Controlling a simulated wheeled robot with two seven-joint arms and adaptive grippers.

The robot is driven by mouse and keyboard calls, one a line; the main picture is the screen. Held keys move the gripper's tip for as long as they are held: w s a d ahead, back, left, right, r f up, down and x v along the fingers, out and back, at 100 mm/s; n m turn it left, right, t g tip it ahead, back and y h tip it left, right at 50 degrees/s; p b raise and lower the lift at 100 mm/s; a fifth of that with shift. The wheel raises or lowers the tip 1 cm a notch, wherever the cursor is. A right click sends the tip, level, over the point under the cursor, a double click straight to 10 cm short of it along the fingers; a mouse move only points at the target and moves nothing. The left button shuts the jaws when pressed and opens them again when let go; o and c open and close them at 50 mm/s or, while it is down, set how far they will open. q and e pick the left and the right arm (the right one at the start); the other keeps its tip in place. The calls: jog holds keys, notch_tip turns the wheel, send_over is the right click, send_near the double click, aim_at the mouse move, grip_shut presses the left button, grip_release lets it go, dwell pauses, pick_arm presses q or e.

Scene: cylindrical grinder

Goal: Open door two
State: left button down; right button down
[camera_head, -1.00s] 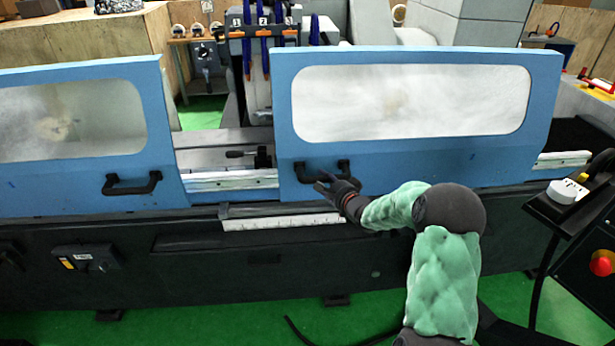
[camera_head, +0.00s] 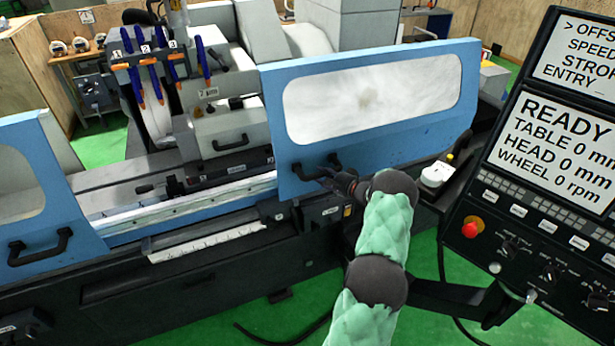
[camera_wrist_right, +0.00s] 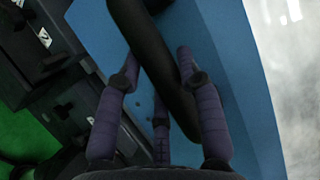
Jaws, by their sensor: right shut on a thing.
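The right blue sliding door (camera_head: 420,125) with a cloudy window stands on the rail of the grinder. Its black handle (camera_head: 304,170) is at the door's lower left. My right gripper (camera_head: 330,176) is shut on this handle. In the right wrist view, the purple-grey fingers (camera_wrist_right: 165,90) close around the black handle bar (camera_wrist_right: 155,55) in front of the blue door. The left blue door (camera_head: 50,195) with its own black handle (camera_head: 40,248) stands apart at the left. Between the doors is a wide gap. My left gripper is not in view.
The control panel (camera_head: 560,140) with a READY screen and a red button stands close at the right. In the gap, the machine table (camera_head: 180,200) and a grey head (camera_head: 225,130) show. Blue and orange hoses (camera_head: 150,75) hang behind. Green floor lies in front.

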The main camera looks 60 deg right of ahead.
jog(key=shift+s+d, duration=0.4)
jog(key=shift+d, duration=0.25)
jog(key=shift+s+d, duration=0.35)
jog(key=shift+d, duration=0.25)
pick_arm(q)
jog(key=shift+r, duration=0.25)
pick_arm(e)
jog(key=c, duration=0.8)
grip_release()
jog(key=shift+f, duration=0.1)
jog(key=shift+w, duration=0.1)
